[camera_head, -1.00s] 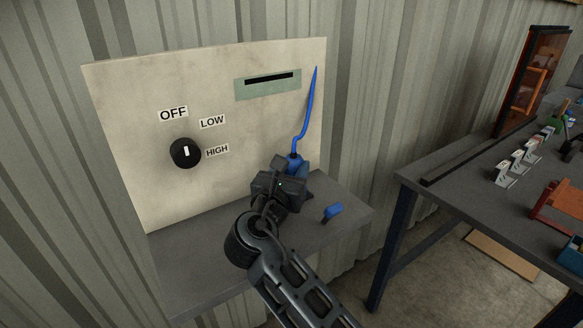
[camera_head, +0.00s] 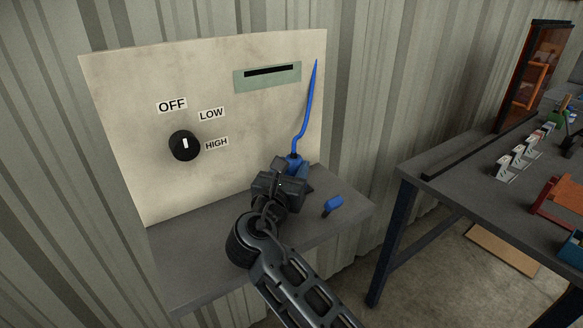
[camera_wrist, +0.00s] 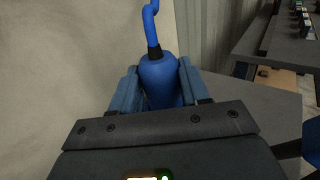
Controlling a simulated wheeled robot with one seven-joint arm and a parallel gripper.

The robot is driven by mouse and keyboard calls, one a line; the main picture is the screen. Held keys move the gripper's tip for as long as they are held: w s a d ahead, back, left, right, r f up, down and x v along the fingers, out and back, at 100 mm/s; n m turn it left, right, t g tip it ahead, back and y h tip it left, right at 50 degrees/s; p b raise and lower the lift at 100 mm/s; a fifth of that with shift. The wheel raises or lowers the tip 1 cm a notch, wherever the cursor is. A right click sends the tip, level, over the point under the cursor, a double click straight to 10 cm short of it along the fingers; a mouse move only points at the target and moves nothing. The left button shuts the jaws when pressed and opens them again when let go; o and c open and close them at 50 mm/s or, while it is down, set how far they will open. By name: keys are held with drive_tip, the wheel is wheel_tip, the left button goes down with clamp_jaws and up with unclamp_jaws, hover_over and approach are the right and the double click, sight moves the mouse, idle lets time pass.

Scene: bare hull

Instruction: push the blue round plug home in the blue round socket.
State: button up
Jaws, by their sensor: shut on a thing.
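The blue plug (camera_wrist: 160,80) has a blue cord (camera_head: 308,108) that rises along the right side of the panel. My gripper (camera_head: 294,170) is shut on the plug in front of the panel's lower right. In the wrist view my gripper (camera_wrist: 158,88) has one finger on each side of the plug, and the cord leaves its far end through a black collar. The blue round socket is not visible; my gripper and the plug may hide it. I cannot tell whether the plug touches a socket.
A pale panel (camera_head: 130,130) with a black knob (camera_head: 184,146) and a slot plate (camera_head: 267,77) stands behind a grey shelf (camera_head: 215,265). A small blue piece (camera_head: 333,206) lies on the shelf, right of my gripper. A workbench (camera_head: 450,200) with several objects stands at right.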

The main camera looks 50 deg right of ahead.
drive_tip(key=shift+f, duration=0.35)
drive_tip(key=o, duration=1.1)
drive_tip(key=shift+o, duration=0.2)
drive_tip(key=shift+a, duration=0.1)
drive_tip(key=b+v, duration=0.1)
drive_tip(key=v, duration=0.6)
drive_tip(key=shift+s+a+b, duration=0.2)
drive_tip(key=shift+a+b, duration=0.1)
